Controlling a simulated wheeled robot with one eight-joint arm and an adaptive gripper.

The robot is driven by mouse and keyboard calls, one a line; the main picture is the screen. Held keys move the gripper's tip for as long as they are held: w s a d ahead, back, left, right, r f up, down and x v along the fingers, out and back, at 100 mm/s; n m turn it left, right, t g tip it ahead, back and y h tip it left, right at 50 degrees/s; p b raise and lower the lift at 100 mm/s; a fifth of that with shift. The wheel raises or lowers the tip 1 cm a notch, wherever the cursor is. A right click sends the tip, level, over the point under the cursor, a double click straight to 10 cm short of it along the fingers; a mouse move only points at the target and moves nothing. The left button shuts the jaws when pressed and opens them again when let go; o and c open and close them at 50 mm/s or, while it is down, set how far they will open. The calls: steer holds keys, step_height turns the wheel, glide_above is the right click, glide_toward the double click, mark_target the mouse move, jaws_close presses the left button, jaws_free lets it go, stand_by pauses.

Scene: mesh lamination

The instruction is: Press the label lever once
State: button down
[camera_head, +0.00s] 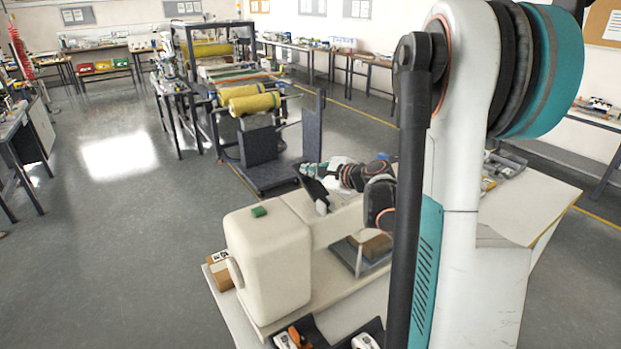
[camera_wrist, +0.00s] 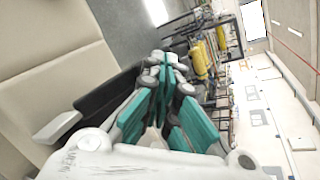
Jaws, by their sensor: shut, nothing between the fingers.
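A cream machine (camera_head: 268,262) stands on the table in the head view, and its pale body also fills the left of the wrist view (camera_wrist: 50,70). A small white tab (camera_head: 322,207) juts below a dark plate at the machine's far end; a pale tab also shows in the wrist view (camera_wrist: 57,127), beside a dark part (camera_wrist: 103,96). I cannot tell for sure which of these is the label lever. My gripper (camera_head: 308,168) is above the far end, teal fingers together and empty in the wrist view (camera_wrist: 167,58).
A stand with yellow rolls (camera_head: 253,103) is beyond the table. Open floor lies to the left.

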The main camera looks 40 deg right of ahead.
mark_target(307, 179)
steer(key=shift+w+f+b, duration=0.3)
steer(key=shift+f+b, duration=0.3)
steer(key=shift+f, duration=0.05)
steer(key=shift+w+f+b, duration=0.3)
steer(key=shift+f+b, duration=0.3)
steer(key=shift+w+f+b, duration=0.3)
steer(key=shift+f+b, duration=0.3)
steer(key=shift+f, duration=0.05)
stand_by(2.1)
stand_by(0.3)
steer(key=shift+s+r+p, duration=0.35)
steer(key=shift+r+p, duration=0.1)
steer(key=shift+r, duration=0.3)
steer(key=shift+s+r+p, duration=0.4)
steer(key=shift+r+p, duration=0.1)
steer(key=shift+r, duration=0.3)
steer(key=shift+s+r+p, duration=0.35)
steer(key=shift+r+p, duration=0.1)
steer(key=shift+r, duration=0.3)
steer(key=shift+s+r+p, duration=0.35)
steer(key=shift+r+p, duration=0.15)
steer(key=shift+r, duration=0.25)
steer(key=shift+s+r+p, duration=0.4)
steer(key=shift+r+p, duration=0.05)
steer(key=shift+r, duration=0.3)
steer(key=shift+s+r+p, duration=0.35)
steer(key=shift+r+p, duration=0.15)
steer(key=shift+r, duration=0.25)
steer(key=shift+a, duration=0.1)
